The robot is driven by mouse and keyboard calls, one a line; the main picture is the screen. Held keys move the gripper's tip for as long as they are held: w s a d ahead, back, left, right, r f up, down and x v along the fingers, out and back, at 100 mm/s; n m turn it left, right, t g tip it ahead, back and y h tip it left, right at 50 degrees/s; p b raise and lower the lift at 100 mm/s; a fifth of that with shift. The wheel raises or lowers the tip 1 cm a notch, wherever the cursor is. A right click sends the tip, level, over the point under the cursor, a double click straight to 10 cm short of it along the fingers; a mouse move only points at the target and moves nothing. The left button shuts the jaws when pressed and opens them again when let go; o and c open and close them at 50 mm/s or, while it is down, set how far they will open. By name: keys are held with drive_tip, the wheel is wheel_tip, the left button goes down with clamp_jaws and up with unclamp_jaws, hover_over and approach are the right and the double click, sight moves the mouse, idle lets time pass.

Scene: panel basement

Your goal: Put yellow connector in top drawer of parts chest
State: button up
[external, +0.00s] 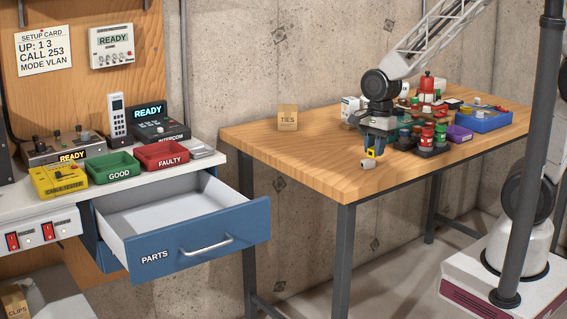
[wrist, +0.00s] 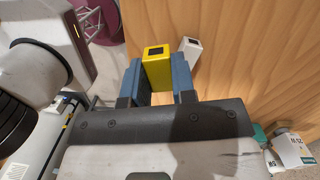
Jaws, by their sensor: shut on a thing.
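The yellow connector (wrist: 157,68) is a small block with a dark square opening, held between the blue fingers of my gripper (wrist: 160,82) in the wrist view. In the external view the connector (external: 372,153) shows at the tips of my gripper (external: 373,148), above the wooden table near its front edge. The top drawer (external: 195,238) of the parts chest, blue and marked PARTS, is pulled open at the left. The part of its inside that shows is white and bare. My gripper is to the right of the drawer, apart from it.
A small grey-white connector (external: 368,164) lies on the wooden table (external: 290,152) near my gripper. A TIES box (external: 288,117) stands at the table's left. Reels, a purple bin (external: 459,133) and a blue tray (external: 485,121) crowd the right. Green (external: 114,168) and red bins sit above the drawer.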

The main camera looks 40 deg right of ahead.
drive_tip(key=shift+n, duration=0.9)
drive_tip(key=w+a, duration=0.2)
drive_tip(key=a, duration=0.1)
drive_tip(key=w+a, duration=0.2)
drive_tip(key=a, duration=0.2)
drive_tip(key=w+a+r, duration=0.1)
drive_tip(key=a, duration=0.3)
drive_tip(key=shift+w, duration=0.4)
drive_tip(key=w+a+f+n, duration=0.1)
drive_tip(key=a+n, duration=0.3)
drive_tip(key=a, duration=3.3)
drive_tip(key=shift+w+f+n+g, duration=0.3)
drive_tip(key=shift+f+g, duration=0.1)
drive_tip(key=shift+f, duration=0.15)
drive_tip(key=shift+f, duration=0.1)
drive_tip(key=shift+f, duration=3.05)
drive_tip(key=shift+f, duration=1.85)
drive_tip(key=shift+f, duration=0.2)
